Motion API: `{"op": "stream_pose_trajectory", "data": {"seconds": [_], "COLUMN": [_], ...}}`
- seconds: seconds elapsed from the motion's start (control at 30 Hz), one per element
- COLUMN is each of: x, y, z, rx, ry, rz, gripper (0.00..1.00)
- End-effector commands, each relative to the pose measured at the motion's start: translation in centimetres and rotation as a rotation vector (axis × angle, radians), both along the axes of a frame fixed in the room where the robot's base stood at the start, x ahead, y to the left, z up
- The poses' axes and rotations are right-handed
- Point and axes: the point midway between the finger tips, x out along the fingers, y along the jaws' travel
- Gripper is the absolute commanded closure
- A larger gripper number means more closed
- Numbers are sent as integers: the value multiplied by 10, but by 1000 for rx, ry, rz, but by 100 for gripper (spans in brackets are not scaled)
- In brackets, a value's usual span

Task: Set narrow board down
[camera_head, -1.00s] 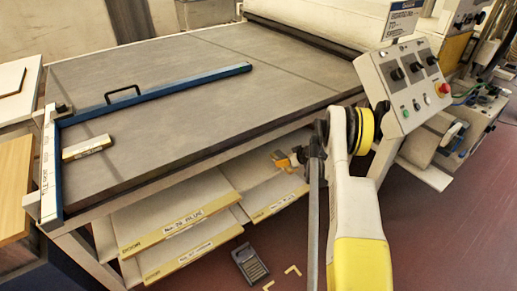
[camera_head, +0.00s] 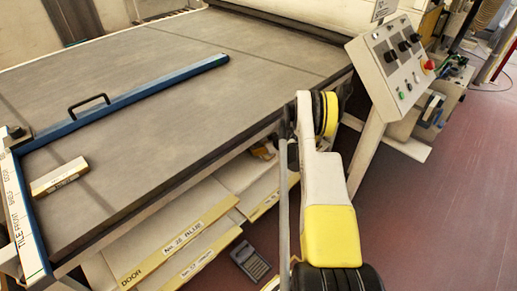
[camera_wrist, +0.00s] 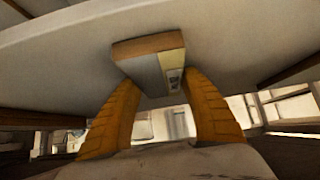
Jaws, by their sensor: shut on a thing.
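In the wrist view my gripper (camera_wrist: 162,82) has its two orange fingers shut on a small narrow board (camera_wrist: 146,60). The board has a brown wooden edge, a pale face and a small label with dark marks. A broad pale surface lies directly behind it; I cannot tell whether they touch. In the head view my arm reaches down at the table's front edge, and the gripper is mostly hidden there by the arm and the table edge. The held board cannot be made out in that view.
The grey table (camera_head: 190,90) carries a blue L-shaped fence (camera_head: 140,98) with a black handle and a small labelled block (camera_head: 60,177). Labelled boards (camera_head: 180,243) lie on shelves below. A control panel (camera_head: 395,65) stands at right. A dark device (camera_head: 250,261) lies on the floor.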

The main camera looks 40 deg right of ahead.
Motion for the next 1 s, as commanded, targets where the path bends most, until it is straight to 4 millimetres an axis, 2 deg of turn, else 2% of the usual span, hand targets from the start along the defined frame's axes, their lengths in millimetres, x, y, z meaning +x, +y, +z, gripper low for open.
{"op": "stream_pose_trajectory", "data": {"seconds": [0.07,0.1,0.17,0.43,0.57,1.0], "x": [0,0,1,1,-4,-67], "y": [0,0,1,0,0,-5], "z": [-2,-2,-2,-1,6,71], "rx": [0,0,-1,-1,0,0], "ry": [0,0,0,0,0,-1], "rz": [0,0,1,1,0,-1], "gripper": [78,42,27,27,27,27]}}
